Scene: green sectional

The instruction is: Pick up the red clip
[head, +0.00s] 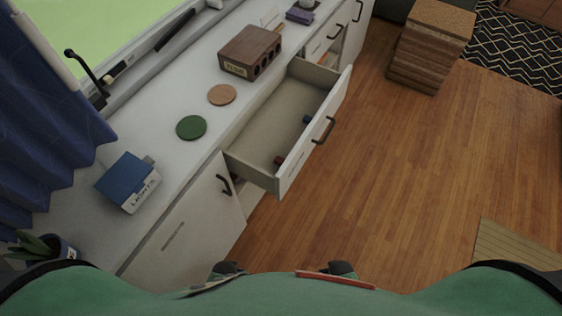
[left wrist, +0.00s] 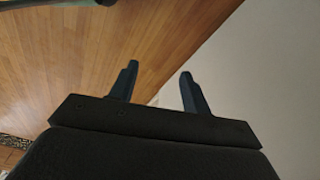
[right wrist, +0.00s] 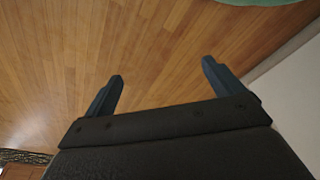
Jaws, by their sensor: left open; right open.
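A small dark red object (head: 279,160), which looks like the red clip, lies in the open drawer (head: 262,125) near its front panel, at the near end. It is too small to make out its shape. My left gripper (left wrist: 160,71) is open and empty in the left wrist view, with wood floor and a pale surface behind it. My right gripper (right wrist: 162,72) is open and empty in the right wrist view, above the wood floor. Neither wrist view shows the red object. Both grippers are apart from the drawer's contents.
A small blue object (head: 306,119) lies farther along the drawer. The counter (head: 170,160) holds a blue box (head: 128,178), a green disc (head: 191,127), a tan disc (head: 222,95) and a brown wooden block (head: 251,52). The wood floor (head: 400,170) right of the drawer is clear.

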